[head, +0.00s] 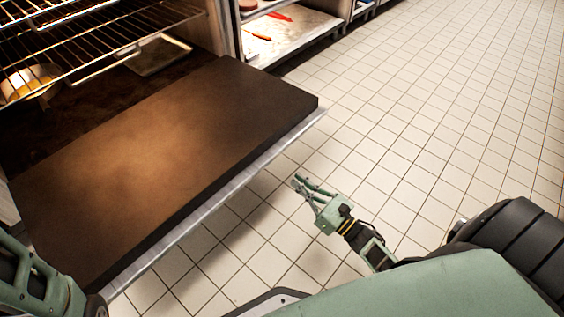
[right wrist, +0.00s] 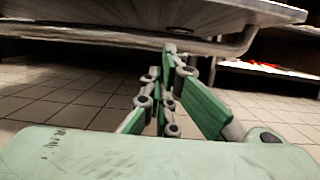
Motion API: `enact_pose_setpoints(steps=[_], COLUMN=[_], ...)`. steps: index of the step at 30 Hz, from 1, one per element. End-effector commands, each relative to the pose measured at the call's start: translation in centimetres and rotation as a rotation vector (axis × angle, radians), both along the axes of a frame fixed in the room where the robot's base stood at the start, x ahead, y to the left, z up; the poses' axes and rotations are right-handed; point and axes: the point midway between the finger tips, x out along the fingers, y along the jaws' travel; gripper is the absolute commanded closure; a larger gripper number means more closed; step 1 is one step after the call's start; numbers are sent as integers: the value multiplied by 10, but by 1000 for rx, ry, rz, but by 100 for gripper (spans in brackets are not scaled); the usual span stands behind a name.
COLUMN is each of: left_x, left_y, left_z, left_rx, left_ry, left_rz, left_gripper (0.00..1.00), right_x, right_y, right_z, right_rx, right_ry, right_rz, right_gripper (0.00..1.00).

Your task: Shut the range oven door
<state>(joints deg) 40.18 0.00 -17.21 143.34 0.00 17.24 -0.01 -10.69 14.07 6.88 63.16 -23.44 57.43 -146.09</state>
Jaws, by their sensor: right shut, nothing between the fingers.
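The range oven door (head: 170,150) is open in the head view, lowered about flat, with its brown inner face up and a pale metal edge (head: 225,195) toward me. My right gripper (head: 297,181) is shut and empty, just off the door's outer edge, near its far right corner. In the right wrist view the door (right wrist: 200,12) spans the top, with a bar-like handle (right wrist: 225,46) below it. The shut fingertips (right wrist: 170,47) appear close to this bar; I cannot tell whether they touch it. Part of my left arm shows at lower left, but its gripper is not visible.
The oven cavity holds wire racks (head: 90,45), a yellowish round dish (head: 30,82) and a flat tray (head: 158,56). A lit shelf with red items (head: 285,38) stands beyond the oven. The tiled floor (head: 450,110) to the right is clear.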

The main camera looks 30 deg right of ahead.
Motion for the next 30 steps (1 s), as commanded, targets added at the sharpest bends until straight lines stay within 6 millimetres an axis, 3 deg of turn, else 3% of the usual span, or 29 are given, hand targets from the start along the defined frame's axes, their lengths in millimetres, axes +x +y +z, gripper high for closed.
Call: enact_pose_setpoints(steps=[10, 18, 30], left_x=[1, 1, 1], left_y=[0, 0, 0], left_z=[-31, -29, -30], left_rx=[1, 0, 0], left_ry=[3, 2, 2], left_rz=[1, 0, 0], left_gripper=[68, 68, 68], right_x=[72, 68, 69], right_y=[26, 24, 25], right_z=[13, 46, 55], right_rx=[2, 1, 3], right_ry=[-3, 1, 3], right_rz=[1, 0, -1], right_gripper=[100, 100, 100])
